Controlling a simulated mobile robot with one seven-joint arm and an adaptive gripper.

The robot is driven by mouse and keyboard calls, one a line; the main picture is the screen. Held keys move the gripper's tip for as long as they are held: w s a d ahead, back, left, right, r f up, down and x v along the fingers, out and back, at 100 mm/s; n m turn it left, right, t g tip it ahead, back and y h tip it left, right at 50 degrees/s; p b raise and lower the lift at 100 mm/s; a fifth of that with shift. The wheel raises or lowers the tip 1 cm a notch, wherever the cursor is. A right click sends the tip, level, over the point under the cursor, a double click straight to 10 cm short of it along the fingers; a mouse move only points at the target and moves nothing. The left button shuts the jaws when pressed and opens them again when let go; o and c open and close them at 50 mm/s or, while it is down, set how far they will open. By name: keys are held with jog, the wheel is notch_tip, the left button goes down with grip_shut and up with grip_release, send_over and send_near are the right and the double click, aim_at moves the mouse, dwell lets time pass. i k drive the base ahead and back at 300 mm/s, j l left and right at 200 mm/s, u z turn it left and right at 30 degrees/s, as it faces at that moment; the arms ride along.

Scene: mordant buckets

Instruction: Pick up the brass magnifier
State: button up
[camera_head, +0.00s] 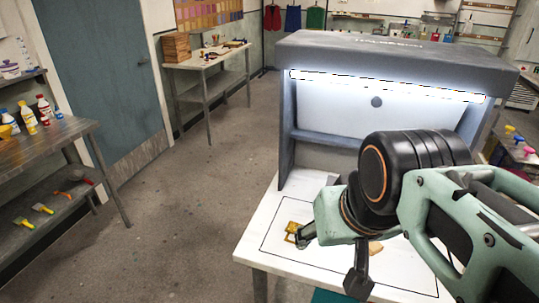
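The brass magnifier (291,227) appears as a small gold-coloured square frame on the left part of the white table (262,262). My gripper (331,262) is above the white table, just right of and nearer than the brass magnifier. Its two dark fingers are spread wide apart, with nothing visible between them. The left finger overlaps the lower right edge of the brass magnifier in the picture; I cannot tell whether they touch.
A small tan piece (376,247) lies on the white table, partly hidden by my arm. A grey lit booth (395,60) rises behind, with side walls and a roof. A teal item (326,296) shows at the front edge. Open floor (190,215) lies left.

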aim_at(291, 228)
jog(key=i+l+u, duration=0.1)
jog(key=u, duration=0.35)
jog(key=l+u, duration=0.2)
jog(key=u, duration=0.25)
jog(key=l+u, duration=0.2)
jog(key=u, duration=0.3)
jog(key=k, duration=0.15)
jog(key=i, duration=0.2)
